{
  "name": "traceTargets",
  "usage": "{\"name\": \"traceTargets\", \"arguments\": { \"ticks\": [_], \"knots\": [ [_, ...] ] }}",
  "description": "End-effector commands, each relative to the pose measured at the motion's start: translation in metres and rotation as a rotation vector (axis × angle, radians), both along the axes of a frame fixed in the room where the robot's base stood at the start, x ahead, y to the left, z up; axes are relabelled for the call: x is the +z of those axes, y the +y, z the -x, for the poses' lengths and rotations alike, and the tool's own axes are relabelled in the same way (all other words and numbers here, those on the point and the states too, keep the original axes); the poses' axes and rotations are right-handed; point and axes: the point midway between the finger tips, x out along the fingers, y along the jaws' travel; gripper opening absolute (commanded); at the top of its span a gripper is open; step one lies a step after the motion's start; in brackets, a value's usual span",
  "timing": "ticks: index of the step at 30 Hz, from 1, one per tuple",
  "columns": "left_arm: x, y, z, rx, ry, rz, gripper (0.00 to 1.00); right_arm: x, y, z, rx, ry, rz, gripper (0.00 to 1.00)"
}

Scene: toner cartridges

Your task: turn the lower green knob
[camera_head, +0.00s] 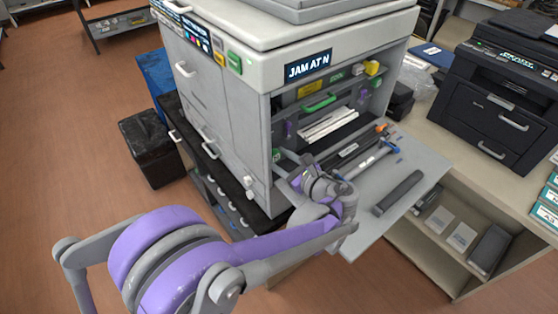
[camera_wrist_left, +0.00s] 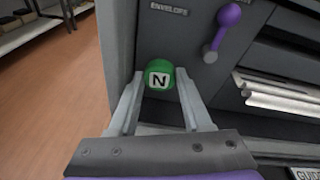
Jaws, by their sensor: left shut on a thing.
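The lower green knob, marked N, sits on the dark inner panel of the open printer. It shows in the wrist view (camera_wrist_left: 159,75) between the fingertips of my left gripper (camera_wrist_left: 158,84), and in the head view (camera_head: 277,155) at the left of the opening. My left gripper is shut on the knob, one finger on each side. In the head view my left gripper (camera_head: 287,163) reaches into the left side of the opening, and the wrist hides part of the lower bay. My right gripper is not in view.
A purple lever (camera_wrist_left: 228,17) is right of and above the knob. A green handle (camera_head: 318,103), white rolled sheets (camera_head: 330,125) and a yellow part (camera_head: 372,67) are in the bay. The lowered door (camera_head: 375,220) carries a dark bar (camera_head: 398,192). The sign reads JAM AT N.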

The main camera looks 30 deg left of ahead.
Motion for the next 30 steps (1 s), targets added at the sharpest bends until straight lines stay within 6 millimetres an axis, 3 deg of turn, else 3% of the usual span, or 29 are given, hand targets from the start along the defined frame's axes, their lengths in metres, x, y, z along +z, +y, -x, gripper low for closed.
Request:
{"name": "traceTargets", "arguments": {
  "ticks": [15, 30],
  "knots": [
    [-0.002, -0.001, -0.001, 0.001, 0.347, -0.142, 0.0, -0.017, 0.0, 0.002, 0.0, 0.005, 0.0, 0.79],
    [-0.002, -0.001, -0.001, 0.0, 0.433, -0.178, 0.0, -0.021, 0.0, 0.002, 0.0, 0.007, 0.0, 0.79]
  ]
}}
